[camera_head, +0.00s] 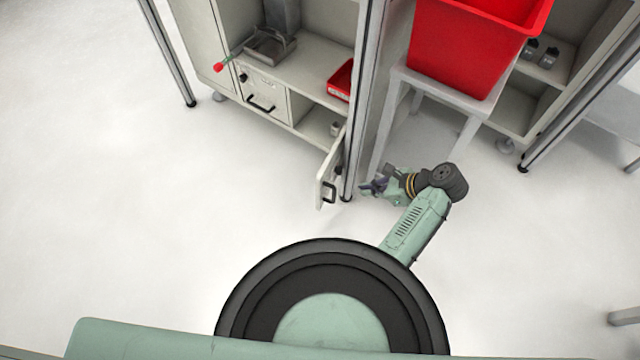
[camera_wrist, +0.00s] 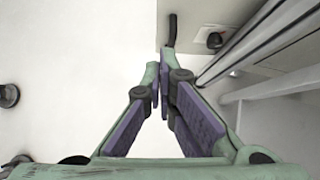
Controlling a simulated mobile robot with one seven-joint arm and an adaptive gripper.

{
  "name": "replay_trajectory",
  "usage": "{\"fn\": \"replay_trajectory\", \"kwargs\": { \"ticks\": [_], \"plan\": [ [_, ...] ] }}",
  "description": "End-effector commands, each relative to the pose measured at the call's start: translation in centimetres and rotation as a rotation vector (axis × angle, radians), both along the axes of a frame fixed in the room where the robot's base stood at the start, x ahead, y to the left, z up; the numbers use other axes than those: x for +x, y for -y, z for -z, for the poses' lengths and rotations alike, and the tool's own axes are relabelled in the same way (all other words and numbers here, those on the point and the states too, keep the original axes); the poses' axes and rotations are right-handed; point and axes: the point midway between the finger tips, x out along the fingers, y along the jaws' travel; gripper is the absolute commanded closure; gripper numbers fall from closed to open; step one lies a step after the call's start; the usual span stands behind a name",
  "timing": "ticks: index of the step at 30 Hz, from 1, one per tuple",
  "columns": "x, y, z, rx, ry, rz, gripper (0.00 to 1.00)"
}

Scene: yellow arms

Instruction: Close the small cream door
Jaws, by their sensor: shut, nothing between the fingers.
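The small cream door (camera_head: 328,178) stands open, swung out from the low cabinet beside a metal post. A dark handle (camera_head: 329,191) is on its face. My gripper (camera_head: 368,188) is just right of the door and post in the head view, with its fingers together and nothing between them. In the wrist view the fingertips (camera_wrist: 164,72) point towards the door (camera_wrist: 200,14), whose dark handle (camera_wrist: 172,30) shows just beyond them. I cannot tell whether the fingers touch the door.
A closed cabinet front (camera_head: 264,98) with a handle is left of the opening. A metal post (camera_head: 356,120) stands close to my gripper. A big red bin (camera_head: 470,45) sits on a white stand behind. The floor (camera_head: 180,200) to the left is clear.

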Motion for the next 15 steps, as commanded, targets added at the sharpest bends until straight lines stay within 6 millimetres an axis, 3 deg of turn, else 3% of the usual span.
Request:
{"fn": "replay_trajectory", "kwargs": {
  "ticks": [5, 15],
  "plan": [
    [-0.4, -0.6, 1.0, 0.029, -0.034, 0.016, 1.0],
    [1.2, -5.1, 5.7, 0.027, -0.033, 0.013, 1.0]
  ]
}}
